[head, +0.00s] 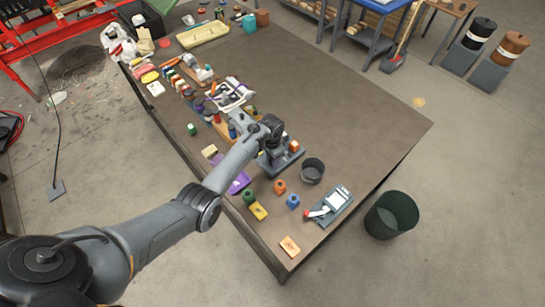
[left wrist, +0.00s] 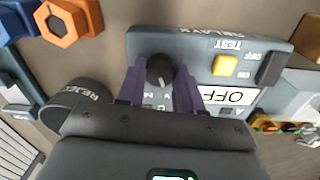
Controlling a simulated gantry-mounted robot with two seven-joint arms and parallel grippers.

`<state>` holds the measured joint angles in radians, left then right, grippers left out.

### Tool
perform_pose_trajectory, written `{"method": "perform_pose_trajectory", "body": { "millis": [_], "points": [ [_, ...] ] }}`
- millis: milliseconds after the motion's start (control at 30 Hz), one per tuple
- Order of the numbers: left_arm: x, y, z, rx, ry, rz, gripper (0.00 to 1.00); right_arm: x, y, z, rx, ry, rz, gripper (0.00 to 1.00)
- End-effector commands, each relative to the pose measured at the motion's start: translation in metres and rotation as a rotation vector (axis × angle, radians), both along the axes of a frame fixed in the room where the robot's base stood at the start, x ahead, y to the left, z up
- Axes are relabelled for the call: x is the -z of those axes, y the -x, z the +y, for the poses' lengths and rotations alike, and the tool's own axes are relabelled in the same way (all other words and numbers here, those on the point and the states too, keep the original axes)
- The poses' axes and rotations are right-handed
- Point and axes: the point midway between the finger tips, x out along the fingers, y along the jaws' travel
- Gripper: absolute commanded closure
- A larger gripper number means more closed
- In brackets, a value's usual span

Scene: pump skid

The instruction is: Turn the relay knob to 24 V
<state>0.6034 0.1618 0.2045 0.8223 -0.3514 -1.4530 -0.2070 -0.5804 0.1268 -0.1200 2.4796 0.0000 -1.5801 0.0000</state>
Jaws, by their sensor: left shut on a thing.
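The relay box (left wrist: 205,45) is a dark grey panel that appears upside down in the left wrist view. Its round black knob (left wrist: 160,70) has a light pointer mark. My left gripper (left wrist: 160,84) has its two purple fingers on either side of the knob and is shut on it. The scale is mostly hidden by the fingers and gripper body, so I cannot read the setting. A label on the box reads OFF (left wrist: 228,96), beside a yellow button (left wrist: 224,66) under TEST. In the head view my left gripper (head: 271,143) is over the box (head: 283,163), hiding the knob.
A grey bin (head: 312,170) stands close to the box; a bin marked REJECT (left wrist: 75,95) shows in the wrist view. Orange (head: 280,187) and blue (head: 293,201) hex pieces and a device with a red-ended lever (head: 338,200) lie nearer. The table's right side is clear.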

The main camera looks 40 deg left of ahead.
Motion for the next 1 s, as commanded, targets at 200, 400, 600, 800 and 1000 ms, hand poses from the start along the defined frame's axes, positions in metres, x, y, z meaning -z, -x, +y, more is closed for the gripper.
{"method": "perform_pose_trajectory", "body": {
  "millis": [200, 400, 600, 800, 1000],
  "points": [
    [-0.002, 0.0, 0.001, 0.195, -0.001, 0.001, 0.95, -0.014, 0.0, 0.0, 0.001, -0.001, -0.001, 0.57],
    [-0.001, 0.0, 0.0, 0.386, -0.001, 0.002, 0.95, -0.019, 0.0, 0.001, 0.004, -0.005, 0.0, 0.57],
    [0.0, 0.0, 0.0, 0.565, 0.0, 0.001, 0.95, -0.021, 0.0, 0.002, 0.005, -0.009, -0.001, 0.57],
    [0.0, 0.0, 0.0, 0.711, 0.0, 0.001, 0.95, -0.02, -0.001, 0.002, 0.006, -0.01, -0.002, 0.57],
    [0.0, 0.0, -0.001, 0.809, 0.0, 0.0, 0.95, -0.019, 0.0, 0.002, 0.006, -0.01, -0.002, 0.57]
  ]
}}
